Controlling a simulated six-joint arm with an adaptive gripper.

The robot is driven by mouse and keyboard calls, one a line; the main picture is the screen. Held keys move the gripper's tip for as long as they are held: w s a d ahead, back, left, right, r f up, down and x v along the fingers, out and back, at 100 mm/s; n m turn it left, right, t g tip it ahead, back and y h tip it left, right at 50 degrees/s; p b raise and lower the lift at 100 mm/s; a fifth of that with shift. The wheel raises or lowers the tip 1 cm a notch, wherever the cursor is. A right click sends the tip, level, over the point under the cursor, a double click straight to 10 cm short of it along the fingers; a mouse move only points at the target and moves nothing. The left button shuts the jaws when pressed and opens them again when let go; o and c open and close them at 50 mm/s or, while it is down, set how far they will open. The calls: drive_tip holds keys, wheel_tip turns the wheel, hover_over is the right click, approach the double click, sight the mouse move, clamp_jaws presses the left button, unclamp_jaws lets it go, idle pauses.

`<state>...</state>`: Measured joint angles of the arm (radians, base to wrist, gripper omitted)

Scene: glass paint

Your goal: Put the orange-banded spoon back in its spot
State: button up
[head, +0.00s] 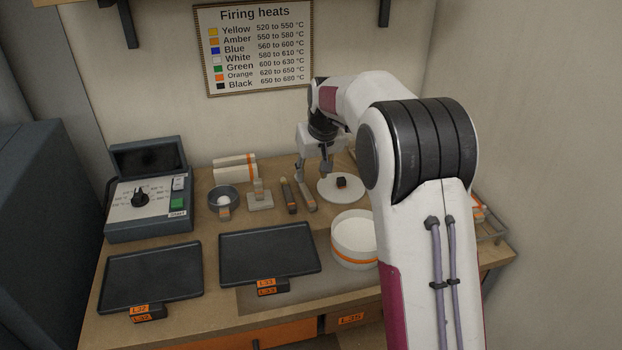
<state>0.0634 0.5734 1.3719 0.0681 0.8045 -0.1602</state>
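My gripper (312,176) points down over the back of the wooden bench, its two fingers apart, with nothing clearly seen between them. Below its left finger lie two slim dark-and-tan tools, the left one (289,196) and the right one (306,197). They are too small for me to tell whether either is the orange-banded spoon. A small grey stand (260,199) with an upright tan piece is left of them. A grey bowl (223,202) with something white inside and an orange tag is further left. I cannot make out the spoon's spot.
A white disc (329,195) with a black cube (341,182) is right of the tools. A white orange-banded tub (354,252) and two dark trays (268,252) (152,273) are in front. A control box (148,206) stands left; white orange-banded rolls (235,169) lie behind.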

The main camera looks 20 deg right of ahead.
drive_tip(key=shift+v, duration=0.85)
drive_tip(key=s+f+g, duration=0.2)
drive_tip(key=s+f, duration=0.1)
drive_tip(key=s, duration=0.3)
drive_tip(key=s+a+r+t, duration=0.1)
drive_tip(key=s+r, duration=0.2)
drive_tip(key=s, duration=0.9)
drive_tip(key=s+a+r+t, duration=0.1)
drive_tip(key=s+r, duration=0.2)
drive_tip(key=s, duration=1)
drive_tip(key=s+a+r+t, duration=0.1)
drive_tip(key=s+r, duration=0.2)
drive_tip(key=s, duration=1)
drive_tip(key=shift+s+r+m, duration=0.2)
drive_tip(key=shift+r+m, duration=0.05)
drive_tip(key=shift+m, duration=0.05)
